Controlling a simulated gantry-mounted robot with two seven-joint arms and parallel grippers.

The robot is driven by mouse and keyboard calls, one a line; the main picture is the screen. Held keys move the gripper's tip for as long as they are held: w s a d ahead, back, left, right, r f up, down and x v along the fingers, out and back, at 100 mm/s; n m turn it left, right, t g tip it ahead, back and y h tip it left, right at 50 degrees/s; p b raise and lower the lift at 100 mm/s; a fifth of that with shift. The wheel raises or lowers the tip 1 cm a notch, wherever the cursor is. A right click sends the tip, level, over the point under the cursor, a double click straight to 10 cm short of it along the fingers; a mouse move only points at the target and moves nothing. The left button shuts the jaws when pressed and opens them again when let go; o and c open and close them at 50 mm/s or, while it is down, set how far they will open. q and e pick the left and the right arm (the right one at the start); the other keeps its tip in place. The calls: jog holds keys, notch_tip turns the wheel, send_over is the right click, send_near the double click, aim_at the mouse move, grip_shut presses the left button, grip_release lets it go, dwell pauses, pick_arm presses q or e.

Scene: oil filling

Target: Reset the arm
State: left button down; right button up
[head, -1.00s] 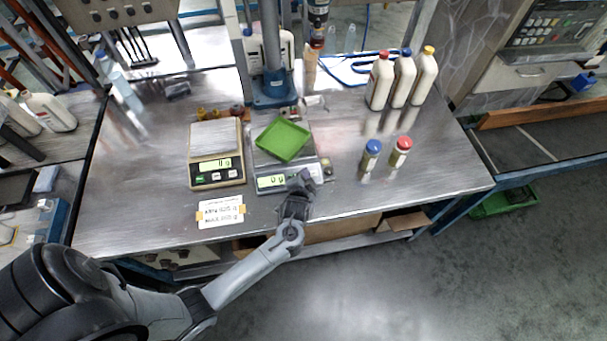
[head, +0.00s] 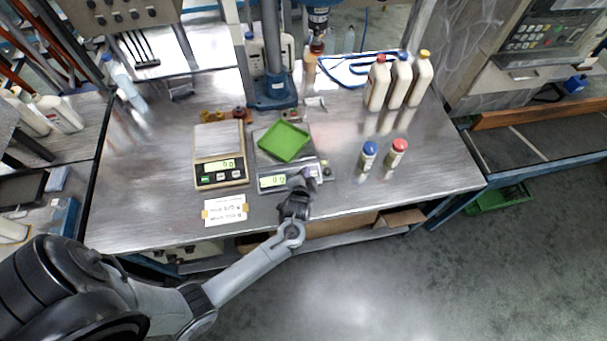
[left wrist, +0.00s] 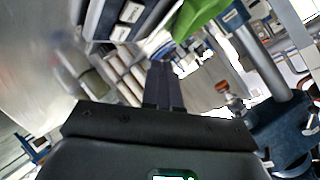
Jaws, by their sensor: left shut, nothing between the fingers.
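My left gripper (head: 303,183) is at the front edge of the metal table, in front of the right-hand scale (head: 268,182). In the left wrist view its fingers (left wrist: 164,72) are together with nothing between them. A green tray (head: 284,142) sits tilted on that scale, and its edge also shows in the left wrist view (left wrist: 196,15). The gripper's tip is close to the scale's front right corner; I cannot tell if they touch. My right gripper is not in view.
A second scale (head: 219,156) stands left of the first, with a white label card (head: 226,209) in front. Two small bottles, blue-capped (head: 367,157) and red-capped (head: 396,155), stand to the right. Three large bottles (head: 400,80) stand behind. A blue drill-like stand (head: 273,92) is at the back. The table's right front is clear.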

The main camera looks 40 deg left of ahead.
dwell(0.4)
pick_arm(q)
jog(key=shift+g, duration=0.5)
jog(key=s+f, duration=0.2)
jog(key=s, duration=0.1)
jog(key=s+f, duration=0.1)
jog(key=f, duration=0.1)
jog(key=shift+s+a, duration=0.4)
jog(key=shift+m+h, duration=0.5)
jog(key=s, duration=0.4)
jog(key=shift+s+r, duration=0.3)
jog(key=shift+r, duration=0.05)
jog(key=s+d+r+n+g+h, duration=0.2)
jog(key=s+d+r+g+h, duration=0.4)
jog(key=s+d+r, duration=0.75)
notch_tip(320, 180, up, 17)
jog(key=s+a+n+p, duration=0.1)
jog(key=s+a+p, duration=0.1)
jog(key=p, duration=1.3)
jog(key=shift+p, duration=0.3)
jog(key=shift+s+f, duration=0.1)
jog(key=shift+f, duration=0.05)
